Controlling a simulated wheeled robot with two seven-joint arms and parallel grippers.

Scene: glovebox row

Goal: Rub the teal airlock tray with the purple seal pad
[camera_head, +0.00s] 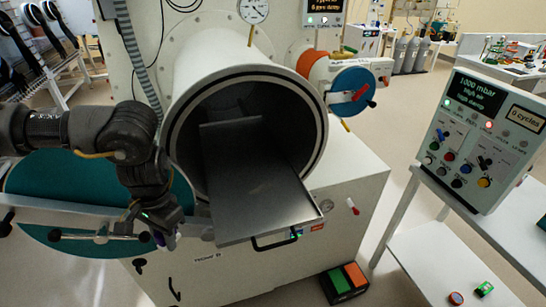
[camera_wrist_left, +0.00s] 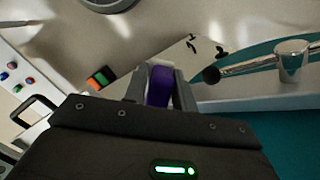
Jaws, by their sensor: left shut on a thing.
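My left gripper (camera_head: 165,238) is shut on the purple seal pad (camera_wrist_left: 159,86), which shows between its two fingers in the left wrist view. In the head view only a small purple bit of the pad shows at the fingertips, left of the tray. The airlock tray (camera_head: 255,205) sticks out of the round airlock's mouth. It looks grey metal, not teal, and its top is bare. The gripper and pad are apart from the tray. A teal round door (camera_head: 90,245) hangs open at the left, partly behind my left arm. My right gripper is not in view.
The airlock tube (camera_head: 245,75) surrounds the tray's back end. A black handle (camera_head: 276,242) is at the tray's front. A door bar (camera_head: 90,237) crosses the teal door near my gripper. A control panel (camera_head: 487,140) stands on a side table at the right.

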